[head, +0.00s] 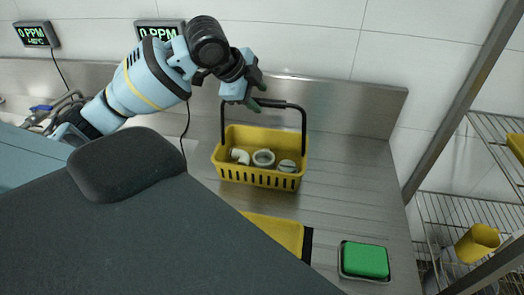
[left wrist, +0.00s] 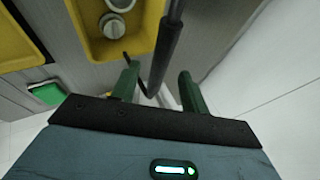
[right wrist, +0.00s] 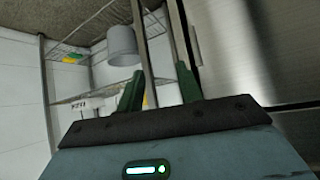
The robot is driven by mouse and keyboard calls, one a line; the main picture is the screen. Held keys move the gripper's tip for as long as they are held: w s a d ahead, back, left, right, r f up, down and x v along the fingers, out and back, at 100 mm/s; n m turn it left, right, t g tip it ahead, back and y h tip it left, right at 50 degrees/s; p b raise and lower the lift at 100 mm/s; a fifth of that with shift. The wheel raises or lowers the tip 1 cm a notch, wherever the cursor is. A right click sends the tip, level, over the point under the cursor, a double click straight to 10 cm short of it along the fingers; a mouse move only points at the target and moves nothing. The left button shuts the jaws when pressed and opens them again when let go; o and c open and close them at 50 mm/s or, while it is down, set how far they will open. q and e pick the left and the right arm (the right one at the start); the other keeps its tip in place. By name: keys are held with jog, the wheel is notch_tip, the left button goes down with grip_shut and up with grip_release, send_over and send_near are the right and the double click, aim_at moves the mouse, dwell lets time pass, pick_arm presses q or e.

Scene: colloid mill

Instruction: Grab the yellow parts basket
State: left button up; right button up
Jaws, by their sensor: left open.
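The yellow parts basket (head: 255,171) stands on the steel counter with its dark handle (head: 282,103) upright. It holds several pale parts: an elbow piece (head: 240,156), a ring (head: 263,157) and a round piece (head: 287,166). My left gripper (head: 262,97) is at the top of the handle, toward its left end. In the left wrist view the handle's grip bar (left wrist: 170,45) runs between the spread green fingers (left wrist: 158,85); I cannot tell whether they touch it. My right gripper (right wrist: 158,85) is open and empty, away from the basket, and outside the head view.
A yellow tray (head: 278,231) lies on the counter in front of the basket, partly hidden. A green sponge (head: 365,261) sits in a dish to the right. A wire shelf (head: 450,215) with a yellow cup (head: 477,243) stands at right. The steel backsplash (head: 345,105) rises behind.

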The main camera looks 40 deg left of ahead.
aim_at(260, 99)
pick_arm(q)
jog(key=shift+x, duration=1.75)
jog(key=shift+s, duration=0.1)
grip_shut()
jog(key=shift+a, duration=0.1)
